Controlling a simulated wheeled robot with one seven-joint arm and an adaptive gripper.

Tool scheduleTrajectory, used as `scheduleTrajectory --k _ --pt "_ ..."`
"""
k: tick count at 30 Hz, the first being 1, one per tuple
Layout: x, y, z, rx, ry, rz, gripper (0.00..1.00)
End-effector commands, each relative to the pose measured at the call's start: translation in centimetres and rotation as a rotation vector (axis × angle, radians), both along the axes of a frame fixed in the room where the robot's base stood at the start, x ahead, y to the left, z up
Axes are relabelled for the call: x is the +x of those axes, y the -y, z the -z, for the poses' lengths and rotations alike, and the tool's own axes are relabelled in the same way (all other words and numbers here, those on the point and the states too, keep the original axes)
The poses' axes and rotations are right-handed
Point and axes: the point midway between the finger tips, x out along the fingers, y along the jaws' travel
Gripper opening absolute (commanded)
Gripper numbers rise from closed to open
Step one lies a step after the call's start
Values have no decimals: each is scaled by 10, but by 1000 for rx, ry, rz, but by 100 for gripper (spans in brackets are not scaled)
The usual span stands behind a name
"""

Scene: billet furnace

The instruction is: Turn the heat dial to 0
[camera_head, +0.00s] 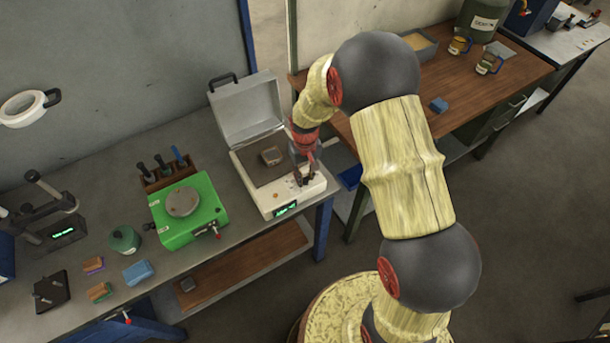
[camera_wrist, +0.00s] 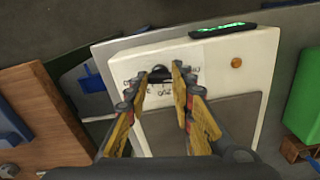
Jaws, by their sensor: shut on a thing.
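The white furnace (camera_head: 287,203) stands on the bench with its grey lid (camera_head: 240,105) raised. It also shows in the wrist view (camera_wrist: 255,58). In the head view the gripper mostly hides the dial. The green display (camera_head: 285,209) is lit, but its figures are unreadable.
An orange-brown button (camera_wrist: 236,62) is beside the dial. A green device (camera_head: 188,211) stands left of the furnace. A wooden table (camera_head: 462,85) is at the right.

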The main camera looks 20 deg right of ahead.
Motion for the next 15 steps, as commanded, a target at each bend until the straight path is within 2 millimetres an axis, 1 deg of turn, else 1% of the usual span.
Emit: scheduleTrajectory --k 3,4,12,15 --pt "1 0 0 0 1 -1 0" --pt "1 0 0 0 1 -1 26" --pt "0 0 0 0 1 0 41" --pt "0 0 0 0 0 0 42"
